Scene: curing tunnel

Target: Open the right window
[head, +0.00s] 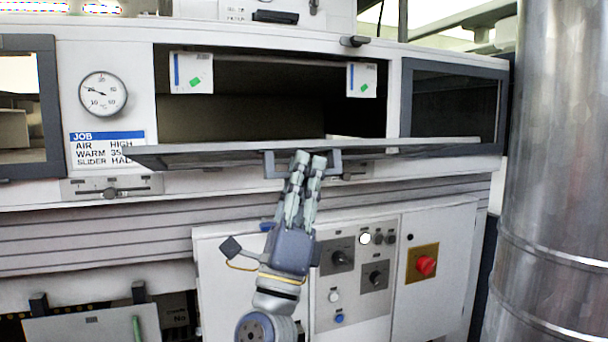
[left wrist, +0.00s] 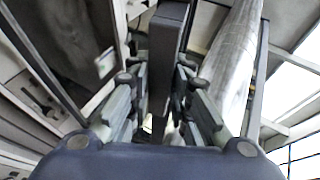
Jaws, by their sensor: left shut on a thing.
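The window flap (head: 400,147) stands out from the front of the tunnel and shows nearly edge-on as a long, thin grey panel. Behind and above it, a dark rectangular opening (head: 250,115) is uncovered. A grey bar handle (head: 334,163) sits at the middle of the flap's near edge. My left gripper (head: 308,158) reaches up from below and is shut on this handle. In the left wrist view, the dark handle bar (left wrist: 169,50) runs between the two fingers of the gripper (left wrist: 165,95). My right gripper is not in view.
A dark-framed window (head: 455,105) is at the right and another (head: 25,110) at the far left. A dial gauge (head: 102,94) and job card are left of the opening. Below are a control panel with a red button (head: 426,265); a large metal duct (head: 555,170) stands at right.

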